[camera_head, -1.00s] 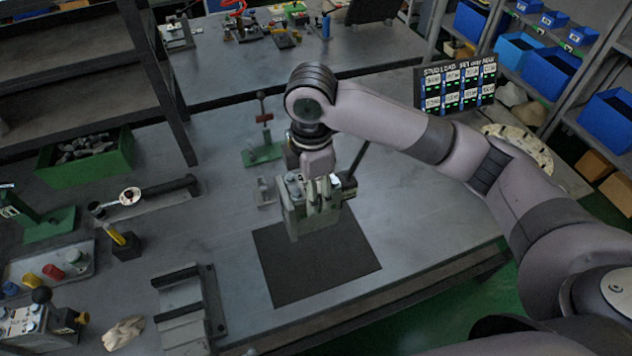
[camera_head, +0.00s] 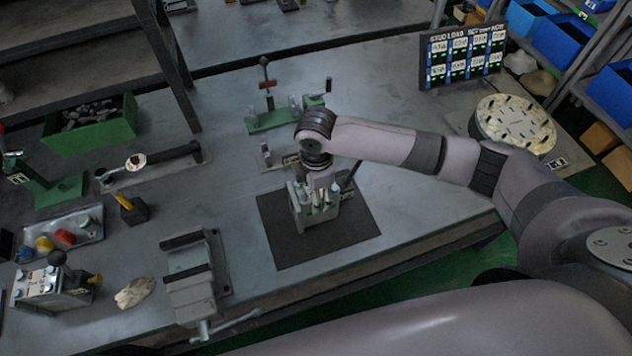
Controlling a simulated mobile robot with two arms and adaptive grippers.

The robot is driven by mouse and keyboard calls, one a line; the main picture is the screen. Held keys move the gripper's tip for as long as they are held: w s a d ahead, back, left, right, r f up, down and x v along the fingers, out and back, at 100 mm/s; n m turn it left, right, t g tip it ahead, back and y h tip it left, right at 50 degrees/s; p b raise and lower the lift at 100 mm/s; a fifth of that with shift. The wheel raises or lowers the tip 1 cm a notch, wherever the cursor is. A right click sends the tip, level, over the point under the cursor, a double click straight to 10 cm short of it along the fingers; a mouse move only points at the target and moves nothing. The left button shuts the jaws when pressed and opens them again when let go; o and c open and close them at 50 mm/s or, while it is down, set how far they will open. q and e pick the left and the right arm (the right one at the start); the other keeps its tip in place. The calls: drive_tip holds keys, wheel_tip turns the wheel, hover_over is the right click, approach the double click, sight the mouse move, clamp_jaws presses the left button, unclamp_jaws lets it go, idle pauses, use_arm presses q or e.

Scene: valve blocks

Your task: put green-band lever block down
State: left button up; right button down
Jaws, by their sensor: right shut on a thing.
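The lever block (camera_head: 299,215) is a small grey block with a dark lever; a green band cannot be made out at this size. It is at or just above the dark mat (camera_head: 287,255) on the bench, and I cannot tell whether it touches. My right gripper (camera_head: 318,200) points down from above and is shut on the block; the hand and wrist partly hide its top. My left gripper is not in view.
A vise (camera_head: 190,285) and a pale rag (camera_head: 135,293) lie left of the mat. Another lever block (camera_head: 45,288) stands at far left. A green stand (camera_head: 272,120) is behind the mat, and a round perforated plate (camera_head: 515,124) is at right. The mat's front is clear.

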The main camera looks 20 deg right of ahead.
drive_tip(key=shift+w+f, duration=0.1)
drive_tip(key=shift+f, duration=0.05)
drive_tip(key=c, duration=1.2)
unclamp_jaws()
drive_tip(key=shift+f, duration=0.25)
drive_tip(key=o, duration=0.5)
drive_tip(key=shift+r, duration=0.1)
drive_tip(key=r+b, duration=0.2)
drive_tip(key=r, duration=1)
drive_tip(key=shift+s, duration=0.2)
